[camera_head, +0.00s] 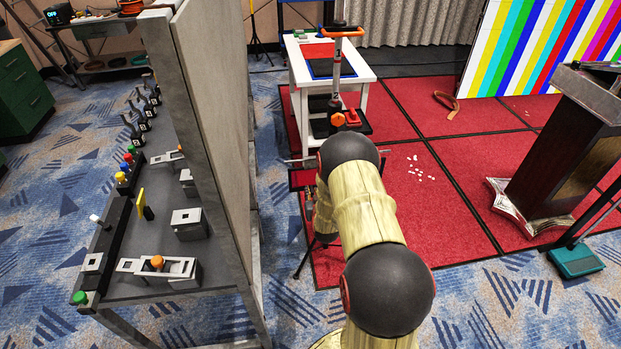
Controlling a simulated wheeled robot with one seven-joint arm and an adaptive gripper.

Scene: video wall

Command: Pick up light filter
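No object is clearly recognisable as the light filter. A small thin yellow plate (140,202) stands upright on the grey bench at the left, beside a small black piece (148,213); I cannot tell whether this is the filter. My arm, pale yellow with black joints, rises from the bottom centre and bends away near the middle.
The grey bench (114,275) carries switches, buttons and blocky fixtures, with a tall grey panel (213,110) along its right side. A white table (362,75) stands behind my arm. A dark lectern (560,150) is at right. Red floor mats (440,215) are mostly clear, with scattered white bits.

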